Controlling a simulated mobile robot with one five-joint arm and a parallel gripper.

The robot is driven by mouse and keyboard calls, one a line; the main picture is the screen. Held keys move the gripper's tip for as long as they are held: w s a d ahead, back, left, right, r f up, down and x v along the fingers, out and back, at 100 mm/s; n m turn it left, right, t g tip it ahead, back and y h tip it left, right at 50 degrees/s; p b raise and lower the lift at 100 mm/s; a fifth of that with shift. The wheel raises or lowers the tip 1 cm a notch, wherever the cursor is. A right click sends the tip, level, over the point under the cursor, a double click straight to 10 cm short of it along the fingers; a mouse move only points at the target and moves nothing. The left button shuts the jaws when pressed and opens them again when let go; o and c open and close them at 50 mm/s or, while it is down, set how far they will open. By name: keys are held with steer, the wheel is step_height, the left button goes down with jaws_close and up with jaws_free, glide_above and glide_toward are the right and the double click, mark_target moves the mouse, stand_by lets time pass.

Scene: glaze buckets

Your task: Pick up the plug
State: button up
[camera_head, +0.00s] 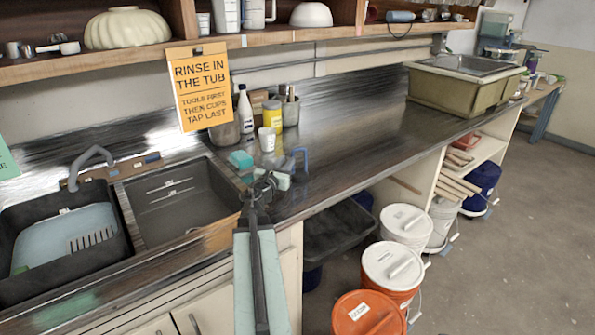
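My gripper (264,184) is at the end of my arm, over the counter just right of the right-hand sink basin (172,205). It is small and dark here, and I cannot tell whether its fingers are open or shut, or whether they hold anything. I cannot make out a plug for certain; small dark shapes around the gripper blend with it.
A teal sponge (240,160), a blue-grey hooked item (299,158), a white cup (266,139) and a white bottle (245,111) stand behind the gripper.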

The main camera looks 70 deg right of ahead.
mark_target(293, 154)
steer(key=d, duration=0.5)
steer(key=shift+s+d+f, duration=0.15)
steer(key=shift+d+f, duration=0.05)
steer(key=shift+d, duration=0.2)
steer(key=shift+a, duration=0.1)
jaws_close()
stand_by(0.9)
